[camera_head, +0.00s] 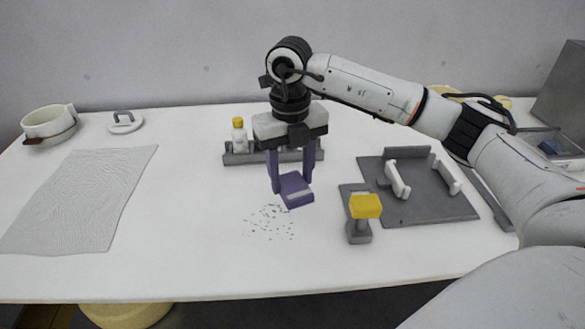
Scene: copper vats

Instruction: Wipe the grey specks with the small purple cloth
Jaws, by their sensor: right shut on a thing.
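The grey specks (268,224) lie scattered in a small patch on the white table, near the middle. My right gripper (293,178) points down just behind and to the right of the specks. Its purple-grey fingers are shut on the small purple cloth (295,191), which looks like a folded block with a pale band. The cloth is at the patch's upper right edge; I cannot tell whether it touches the table. My left gripper is not in view.
A grey rack (240,158) with a yellow-capped bottle (239,135) stands behind the gripper. A yellow-topped tool (364,207) and a grey fixture board (430,207) are at right. A grey mat (82,195), white pot (48,122) and lid (125,122) are left.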

